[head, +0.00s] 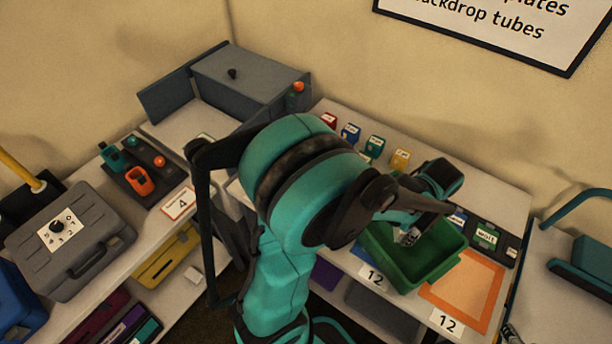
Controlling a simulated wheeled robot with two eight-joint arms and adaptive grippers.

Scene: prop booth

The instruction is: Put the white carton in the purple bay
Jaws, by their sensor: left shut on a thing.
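My left gripper (408,236) reaches down into a green open bin (385,258) on the right-hand table. It is shut on a small pale thing between its fingertips, apparently the white carton; the fingers and the bin wall hide most of it, so its shape is unclear. A purple patch (325,274) shows below the front edge of that table, beside my arm, and may be the purple bay; my arm hides part of it. My right gripper is not in view.
Small red, blue, green (374,146) and yellow (400,160) labelled boxes line the table's back. A dark tray of labelled blocks (487,236) and an orange-framed mat (468,290) lie right of the bin. A grey case (70,243) stands at left.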

